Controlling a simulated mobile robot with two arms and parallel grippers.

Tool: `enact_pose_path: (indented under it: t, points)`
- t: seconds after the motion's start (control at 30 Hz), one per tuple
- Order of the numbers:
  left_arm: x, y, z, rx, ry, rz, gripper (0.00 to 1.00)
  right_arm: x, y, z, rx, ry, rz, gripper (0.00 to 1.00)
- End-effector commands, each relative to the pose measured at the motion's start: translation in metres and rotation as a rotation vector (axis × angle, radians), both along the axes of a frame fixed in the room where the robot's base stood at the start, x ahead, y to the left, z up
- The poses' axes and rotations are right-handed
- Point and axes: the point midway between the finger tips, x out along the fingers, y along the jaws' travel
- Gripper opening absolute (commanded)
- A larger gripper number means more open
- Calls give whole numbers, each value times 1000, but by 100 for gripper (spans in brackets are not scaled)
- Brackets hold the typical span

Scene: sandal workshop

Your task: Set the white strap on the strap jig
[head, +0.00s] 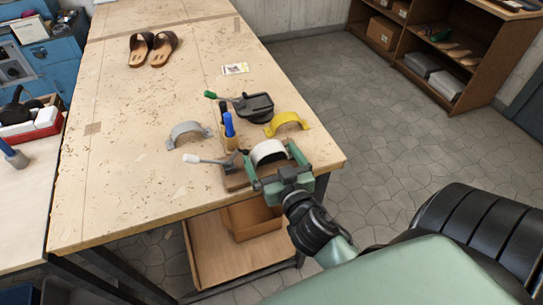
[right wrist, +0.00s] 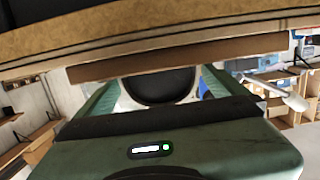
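The white strap (head: 268,151) is a curved band between the fingers of my right gripper (head: 274,158), which appear to touch both its sides. In the right wrist view the white strap (right wrist: 195,93) arches around a dark rounded form (right wrist: 160,87) against a brown board (right wrist: 190,68). The strap jig (head: 235,180) is a brown board with a white-handled lever (head: 205,160), near the table's front edge. The strap's lower ends are hidden by my fingers, so I cannot tell whether it rests fully on the jig. My left gripper is out of view.
A grey strap (head: 187,132) lies left of the jig; a yellow strap (head: 287,122) lies behind right. A black device (head: 256,107) with a green handle is behind. Sandals (head: 153,48) sit far back; the table's left is mostly clear.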

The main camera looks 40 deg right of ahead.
Motion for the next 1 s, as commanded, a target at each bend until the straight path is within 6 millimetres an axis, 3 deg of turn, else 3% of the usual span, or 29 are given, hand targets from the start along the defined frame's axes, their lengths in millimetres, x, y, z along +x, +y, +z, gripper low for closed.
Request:
enact_pose_path:
  t: [0.17,0.43,0.63,0.7,1.0]
  points:
    - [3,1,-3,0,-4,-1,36,-6,2,0,1,-1,1,100]
    - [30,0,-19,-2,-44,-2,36,-52,12,4,3,-1,-1,100]
    - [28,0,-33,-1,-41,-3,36,-88,20,11,1,0,-2,100]
    - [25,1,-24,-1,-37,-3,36,-97,22,18,2,1,-6,100]
    - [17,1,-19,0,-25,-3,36,-114,27,21,-3,-4,-1,100]
